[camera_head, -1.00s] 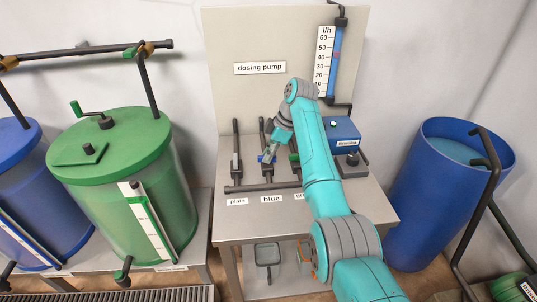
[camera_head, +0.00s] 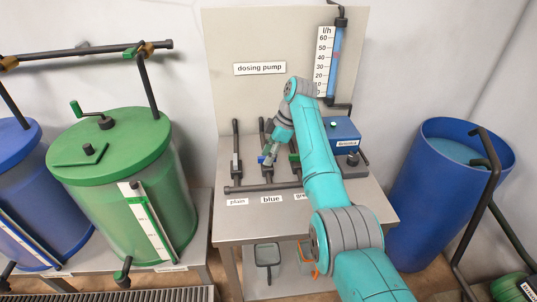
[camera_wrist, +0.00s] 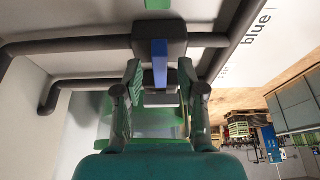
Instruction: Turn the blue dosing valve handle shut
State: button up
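The blue dosing valve handle (camera_wrist: 159,62) is a narrow blue bar on a dark valve body (camera_wrist: 160,40) in the wrist view. In the head view, a small blue piece of it (camera_head: 262,160) shows above the "blue" label (camera_head: 271,199). My gripper (camera_wrist: 160,80) is open. Its two fingers stand on either side of the handle's end, with a visible gap on each side. In the head view my gripper (camera_head: 269,151) is over the middle valve and partly hides it.
A green valve handle (camera_head: 294,158) and the plain line's valve (camera_head: 236,164) flank the blue one closely. The blue pump box (camera_head: 342,133) stands behind my arm at right. A flow gauge (camera_head: 331,60) is on the back panel. The bench front (camera_head: 265,222) is clear.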

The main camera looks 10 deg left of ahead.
jog(key=shift+r, duration=0.1)
jog(key=v, duration=1.2)
jog(key=shift+d, duration=0.1)
